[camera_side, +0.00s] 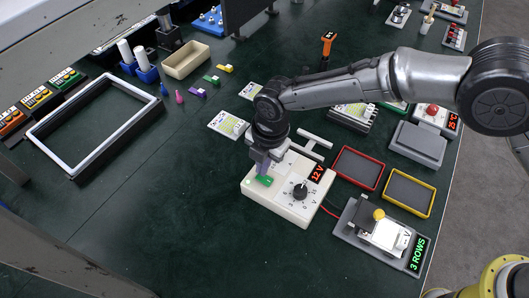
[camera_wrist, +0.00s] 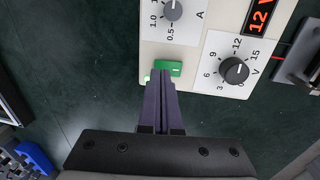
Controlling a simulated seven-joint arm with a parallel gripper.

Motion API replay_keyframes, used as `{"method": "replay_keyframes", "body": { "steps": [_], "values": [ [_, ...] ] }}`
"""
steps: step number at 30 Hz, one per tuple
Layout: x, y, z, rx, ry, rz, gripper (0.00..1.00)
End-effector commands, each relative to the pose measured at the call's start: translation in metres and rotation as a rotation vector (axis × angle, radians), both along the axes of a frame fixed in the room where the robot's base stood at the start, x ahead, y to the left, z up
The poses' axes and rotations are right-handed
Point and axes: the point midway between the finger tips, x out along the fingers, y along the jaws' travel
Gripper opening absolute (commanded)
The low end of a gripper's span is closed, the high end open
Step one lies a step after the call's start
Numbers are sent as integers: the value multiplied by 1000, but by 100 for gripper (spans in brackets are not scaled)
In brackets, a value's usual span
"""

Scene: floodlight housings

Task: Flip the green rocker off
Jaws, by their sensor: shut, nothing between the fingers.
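The green rocker (camera_side: 264,180) sits on the left part of a cream power supply box (camera_side: 291,206). In the wrist view the green rocker (camera_wrist: 170,68) is near the box's lower edge, with a small lit green spot (camera_wrist: 147,78) to its left. My gripper (camera_side: 261,170) is shut and empty, pointing down at the rocker. In the wrist view the fingertips of my gripper (camera_wrist: 161,73) overlap the rocker's lower left part and hide some of it. I cannot tell whether they touch it. The rocker's tilt is unclear.
The box has a black voltage knob (camera_wrist: 233,70), a second knob (camera_wrist: 172,10) and a red 12 V display (camera_side: 317,173). Red (camera_side: 358,151) and yellow (camera_side: 431,199) trays lie to the right. A device reading 3 ROWS (camera_side: 417,255) stands at lower right. The table left of the box is clear.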

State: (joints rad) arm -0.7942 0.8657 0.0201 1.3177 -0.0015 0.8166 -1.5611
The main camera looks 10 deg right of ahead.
Motion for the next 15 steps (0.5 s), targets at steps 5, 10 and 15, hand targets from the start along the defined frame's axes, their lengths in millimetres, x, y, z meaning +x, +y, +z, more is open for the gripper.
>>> {"method": "replay_keyframes", "body": {
  "steps": [5,10,15],
  "values": [
    [1,1,-13,0,0,0,0],
    [2,2,-15,1,-1,0,0],
    [2,2,-15,1,-1,0,0]
  ]
}}
